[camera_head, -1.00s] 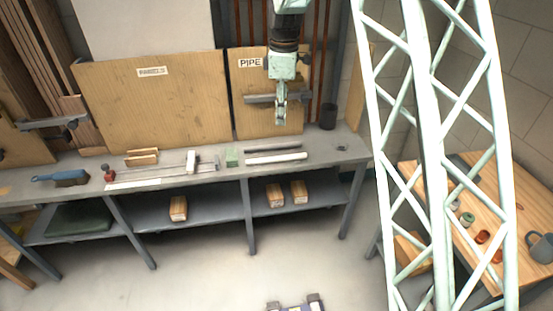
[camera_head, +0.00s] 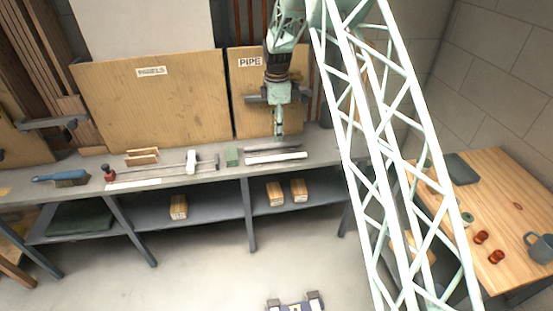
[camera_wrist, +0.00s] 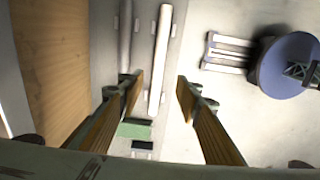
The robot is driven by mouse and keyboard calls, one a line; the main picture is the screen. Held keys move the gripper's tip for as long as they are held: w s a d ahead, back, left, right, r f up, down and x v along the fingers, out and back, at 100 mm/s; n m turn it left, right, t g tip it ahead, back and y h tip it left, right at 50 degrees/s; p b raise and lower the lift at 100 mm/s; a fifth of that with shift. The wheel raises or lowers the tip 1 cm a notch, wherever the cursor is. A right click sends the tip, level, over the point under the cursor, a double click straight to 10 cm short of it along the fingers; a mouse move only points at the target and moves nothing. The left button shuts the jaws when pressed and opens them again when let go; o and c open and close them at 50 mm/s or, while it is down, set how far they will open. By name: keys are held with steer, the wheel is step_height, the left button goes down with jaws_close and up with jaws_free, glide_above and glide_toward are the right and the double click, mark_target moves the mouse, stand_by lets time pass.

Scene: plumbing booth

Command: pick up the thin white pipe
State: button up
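The thin white pipe (camera_head: 277,158) lies flat near the front edge of the grey bench. A darker grey pipe (camera_head: 273,148) lies just behind it. My gripper (camera_head: 279,132) points down above these two pipes. In the wrist view, the white pipe (camera_wrist: 160,60) runs away from the camera, in line with the gap between the fingers. My gripper (camera_wrist: 158,92) is open there, with nothing between its two wood-coloured fingers. The grey pipe (camera_wrist: 125,40) lies to the left. How high the fingertips are above the pipe I cannot tell.
A green block (camera_head: 232,157) sits left of the white pipe; it also shows near the left finger in the wrist view (camera_wrist: 134,130). A wooden back panel (camera_head: 255,110) stands behind. Tools and wooden pieces lie further left. A wooden table (camera_head: 500,210) is at right.

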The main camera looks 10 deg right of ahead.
steer(key=shift+f, duration=0.1)
stand_by(0.3)
glide_above(277, 157)
steer(key=shift+w+f+b, duration=0.1)
steer(key=shift+f+b, duration=0.35)
steer(key=shift+f, duration=3.8)
steer(key=shift+w+a+f+b, duration=0.1)
steer(key=shift+f+b, duration=0.1)
steer(key=shift+f, duration=1.15)
steer(key=shift+w+f+b, duration=0.1)
steer(key=shift+f+b, duration=0.1)
steer(key=shift+f, duration=1.1)
steer(key=c, duration=1)
steer(key=shift+r, duration=0.15)
